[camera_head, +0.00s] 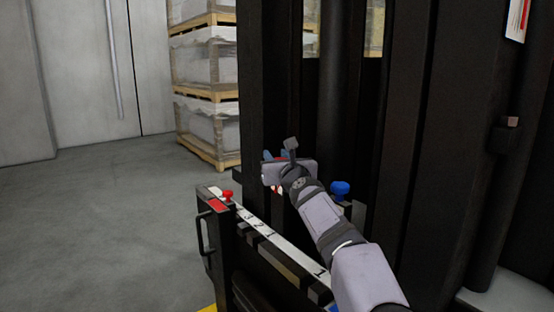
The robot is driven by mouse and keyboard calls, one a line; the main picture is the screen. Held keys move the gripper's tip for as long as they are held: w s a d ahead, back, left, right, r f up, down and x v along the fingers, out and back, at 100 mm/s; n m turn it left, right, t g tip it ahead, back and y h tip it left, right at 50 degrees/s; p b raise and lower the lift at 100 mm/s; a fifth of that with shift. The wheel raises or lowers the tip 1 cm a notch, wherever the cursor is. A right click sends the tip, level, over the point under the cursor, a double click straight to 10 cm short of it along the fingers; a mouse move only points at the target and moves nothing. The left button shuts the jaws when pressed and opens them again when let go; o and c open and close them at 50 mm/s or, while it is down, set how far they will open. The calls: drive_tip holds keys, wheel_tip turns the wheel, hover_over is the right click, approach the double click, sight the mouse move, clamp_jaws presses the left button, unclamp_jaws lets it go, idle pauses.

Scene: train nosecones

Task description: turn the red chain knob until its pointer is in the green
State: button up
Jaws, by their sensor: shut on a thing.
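My gripper (272,174) is in front of the black mast, near the middle of the view. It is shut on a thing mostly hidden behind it. Small red and blue bits show at the jaws' upper left, and a little red shows below, so this appears to be the red chain knob. Its pointer and any green zone are hidden or too small to make out. A blue knob (340,188) stands to the right of my gripper, apart from it. A separate small red knob (227,195) is on the left end of the black carriage.
The black carriage (213,235) carries a pale numbered strip (262,232) below my gripper. Black mast uprights (405,130) stand close on the right. Wrapped pallets (205,65) are stacked behind. The grey floor (110,220) at left is clear.

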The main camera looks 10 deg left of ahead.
drive_tip(key=o, duration=1)
drive_tip(key=shift+s, duration=0.1)
drive_tip(key=shift+s+d+f+b, duration=0.1)
drive_tip(key=shift+s+d+b, duration=0.2)
drive_tip(key=shift+s+b, duration=0.5)
drive_tip(key=shift+b+v, duration=1.85)
drive_tip(key=shift+v, duration=0.95)
